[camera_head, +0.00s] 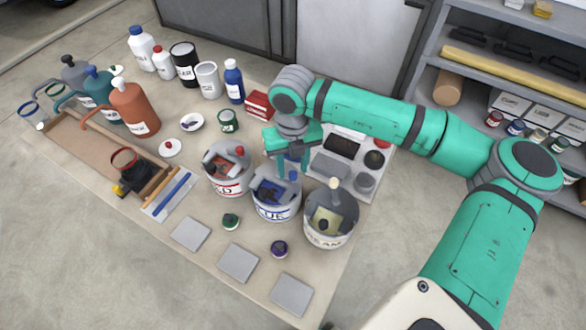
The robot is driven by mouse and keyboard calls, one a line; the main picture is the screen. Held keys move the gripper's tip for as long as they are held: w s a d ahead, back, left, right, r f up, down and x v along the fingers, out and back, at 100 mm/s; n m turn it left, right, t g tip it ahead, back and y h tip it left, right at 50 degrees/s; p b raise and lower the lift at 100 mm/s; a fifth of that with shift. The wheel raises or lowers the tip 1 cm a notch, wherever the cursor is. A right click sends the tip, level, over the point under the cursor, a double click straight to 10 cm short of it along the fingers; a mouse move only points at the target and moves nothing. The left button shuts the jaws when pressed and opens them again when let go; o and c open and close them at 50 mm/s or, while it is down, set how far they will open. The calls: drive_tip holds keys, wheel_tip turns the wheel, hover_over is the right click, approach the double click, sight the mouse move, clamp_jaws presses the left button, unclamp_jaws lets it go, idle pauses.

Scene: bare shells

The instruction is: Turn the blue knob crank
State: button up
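The blue knob (293,175) is a small blue piece standing above the rim of the can marked BLUE (277,212). This can is the middle one of three grey-white cans and holds blue stuff and a grey crank part. My gripper (292,170) is over the back of this can, pointing down. Its two fingers look apart, with a gap and some blue between them. It is close to the knob, but I cannot tell whether it touches it. The crank's lower part is hidden inside the can.
The red can (228,187) stands close on the left and the cream can (328,232) close on the right. A grey panel device (362,160) lies behind. Pump bottles (134,108) stand at the far left. Flat grey tiles (238,263) lie in front.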

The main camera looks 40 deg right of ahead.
drive_tip(key=shift+f, duration=0.95)
clamp_jaws()
